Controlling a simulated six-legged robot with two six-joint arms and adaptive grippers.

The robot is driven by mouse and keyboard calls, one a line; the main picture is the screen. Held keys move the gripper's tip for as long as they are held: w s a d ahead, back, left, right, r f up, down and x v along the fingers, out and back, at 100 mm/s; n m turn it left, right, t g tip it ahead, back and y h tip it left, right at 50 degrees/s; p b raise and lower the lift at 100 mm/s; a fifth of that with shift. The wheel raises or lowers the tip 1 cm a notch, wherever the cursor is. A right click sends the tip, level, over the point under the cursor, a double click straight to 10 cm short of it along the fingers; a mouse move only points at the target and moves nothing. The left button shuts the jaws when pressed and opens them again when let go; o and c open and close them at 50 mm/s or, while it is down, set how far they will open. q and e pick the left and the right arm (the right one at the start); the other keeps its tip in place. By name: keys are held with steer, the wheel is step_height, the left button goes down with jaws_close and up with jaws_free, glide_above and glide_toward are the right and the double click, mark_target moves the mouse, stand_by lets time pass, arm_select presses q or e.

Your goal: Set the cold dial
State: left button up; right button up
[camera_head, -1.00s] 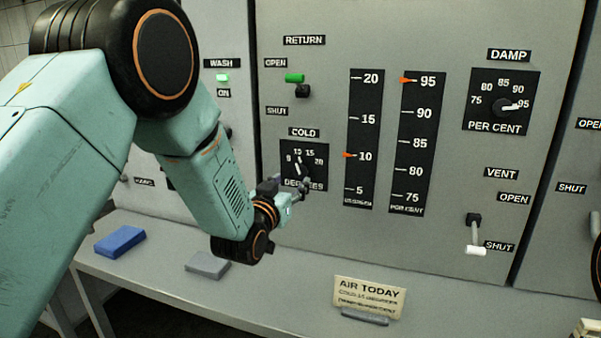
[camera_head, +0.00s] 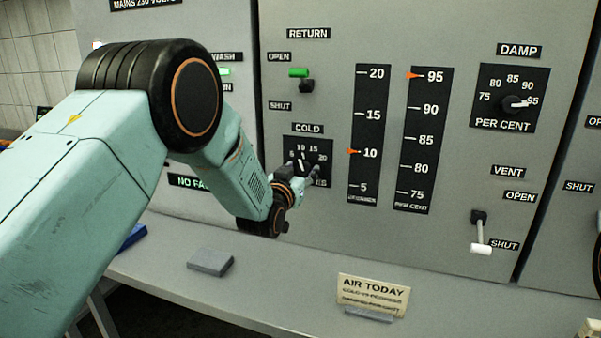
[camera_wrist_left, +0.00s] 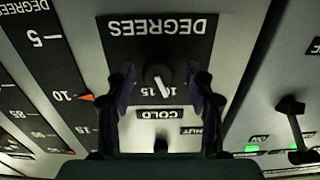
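The cold dial (camera_head: 302,165) is a dark round knob with a white pointer on a black plate under the COLD label. The pointer points up, near the 10 mark. My left gripper (camera_head: 313,173) is at the lower right of the plate and hides part of the DEGREES lettering. In the left wrist view the panel is upside down and the knob (camera_wrist_left: 158,75) lies between the two fingers of my left gripper (camera_wrist_left: 165,88). The fingers are open, with a gap on each side of the knob. My right gripper is out of view.
Right of the dial are a degrees scale (camera_head: 369,135) with its orange marker at 10 and a per cent scale (camera_head: 423,140). The return lever (camera_head: 306,86) is above. A grey block (camera_head: 211,262) and an AIR TODAY card (camera_head: 372,295) are on the ledge below.

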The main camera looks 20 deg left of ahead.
arm_select(q)
steer(key=shift+s+d+r, duration=0.2)
steer(key=shift+s+r, duration=0.15)
steer(key=shift+s, duration=0.1)
steer(key=c, duration=0.4)
steer(key=shift+a, duration=0.15)
steer(key=c, duration=0.6)
steer(key=shift+c, duration=0.2)
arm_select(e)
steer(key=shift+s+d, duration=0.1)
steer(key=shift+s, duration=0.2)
arm_select(q)
steer(key=shift+m, duration=0.3)
steer(key=m+b, duration=0.1)
steer(key=m, duration=0.2)
steer(key=shift+f+m, duration=0.1)
steer(key=shift+m, duration=0.2)
steer(key=shift+d+m+b, duration=0.2)
steer(key=shift+m+b, duration=0.35)
steer(key=shift+m, duration=1.15)
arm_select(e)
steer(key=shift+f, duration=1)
